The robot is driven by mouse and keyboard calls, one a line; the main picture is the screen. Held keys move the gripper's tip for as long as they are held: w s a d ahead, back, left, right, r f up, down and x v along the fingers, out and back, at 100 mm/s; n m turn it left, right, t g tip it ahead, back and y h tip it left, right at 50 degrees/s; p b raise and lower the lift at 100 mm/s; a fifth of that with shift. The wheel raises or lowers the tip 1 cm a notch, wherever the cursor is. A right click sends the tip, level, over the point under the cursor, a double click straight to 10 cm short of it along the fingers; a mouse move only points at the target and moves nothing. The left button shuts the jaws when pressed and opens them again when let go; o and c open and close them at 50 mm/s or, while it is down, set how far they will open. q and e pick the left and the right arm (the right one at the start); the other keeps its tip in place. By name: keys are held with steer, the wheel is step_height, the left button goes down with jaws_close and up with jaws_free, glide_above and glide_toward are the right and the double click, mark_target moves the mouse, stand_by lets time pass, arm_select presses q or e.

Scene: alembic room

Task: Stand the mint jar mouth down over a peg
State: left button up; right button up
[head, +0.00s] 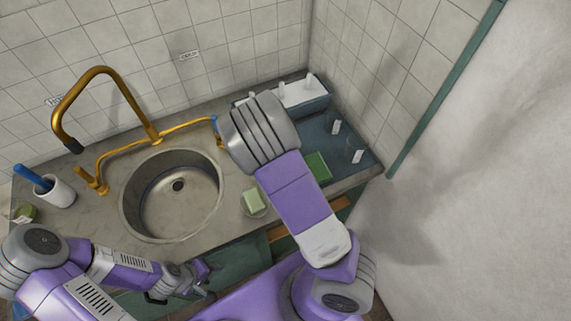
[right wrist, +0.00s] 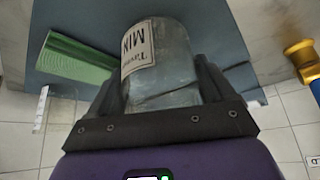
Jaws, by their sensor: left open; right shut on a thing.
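The mint jar (right wrist: 155,65) is clear glass with a white label reading "MIN", the rest cut off. My right gripper (right wrist: 163,88) is shut on it, a finger on each side. In the head view my right wrist hides this jar and gripper, so its tilt and mouth direction cannot be told. A white rack (head: 312,98) with upright pegs (head: 310,79) stands at the back right, partly behind my wrist. My left gripper (head: 205,281) is open and empty low in front of the counter.
Two labelled clear jars (head: 335,124) (head: 355,152) stand on the blue-grey mat (head: 345,172), right of my arm. A green ridged block (head: 318,167) lies there too.

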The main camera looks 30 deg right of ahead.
steer(key=shift+w+f, duration=0.1)
steer(key=shift+f, duration=0.35)
steer(key=shift+f, duration=0.15)
steer(key=o, duration=1.3)
